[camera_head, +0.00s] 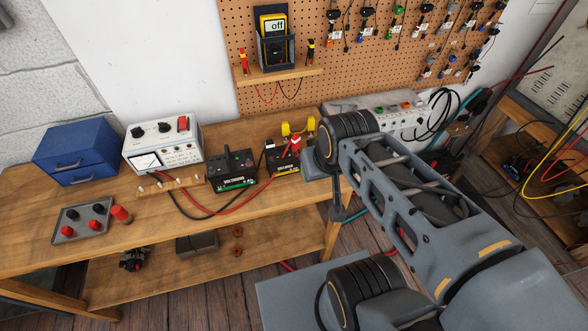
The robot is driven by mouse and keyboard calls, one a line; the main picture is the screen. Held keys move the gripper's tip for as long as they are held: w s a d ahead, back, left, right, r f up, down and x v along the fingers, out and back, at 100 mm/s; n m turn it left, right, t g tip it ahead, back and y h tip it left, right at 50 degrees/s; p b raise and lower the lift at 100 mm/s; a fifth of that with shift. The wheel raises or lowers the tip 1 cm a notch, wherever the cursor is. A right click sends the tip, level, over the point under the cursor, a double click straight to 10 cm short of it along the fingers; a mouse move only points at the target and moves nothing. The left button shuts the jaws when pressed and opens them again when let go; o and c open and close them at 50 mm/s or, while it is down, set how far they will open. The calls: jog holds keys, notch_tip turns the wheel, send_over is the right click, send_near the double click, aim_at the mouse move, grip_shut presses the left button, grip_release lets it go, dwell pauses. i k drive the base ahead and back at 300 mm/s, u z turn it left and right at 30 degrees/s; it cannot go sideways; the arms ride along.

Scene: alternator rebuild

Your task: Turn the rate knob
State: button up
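A white instrument box (188,150) with a dial meter stands on the wooden bench. It has two black knobs, a left one (137,132) and a right one (164,127), and a red switch (183,124). I cannot read the labels, so I cannot tell which knob is the rate knob. A grey panel unit (388,104) with small coloured controls stands at the back right, partly hidden by my arm. My arm reaches over the bench's right end. A slim dark part, perhaps my gripper (339,200), hangs below its far joint. Its fingertips are not clear, and it is well away from the white box.
Black boxes (233,172) with red and black cables stand mid-bench. A blue drawer cabinet (75,150) and a grey tray (62,232) with red and black caps are at left. A meter reading "off" (273,24) sits on a pegboard shelf. Cables hang at right.

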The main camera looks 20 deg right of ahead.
aim_at(137, 132)
jog(key=k, duration=1.25)
jog(key=u, duration=0.7)
jog(key=i, duration=0.45)
jog(key=u, duration=1)
jog(key=i, duration=1.6)
jog(key=z, duration=0.85)
jog(key=i, duration=0.5)
jog(key=z, duration=0.45)
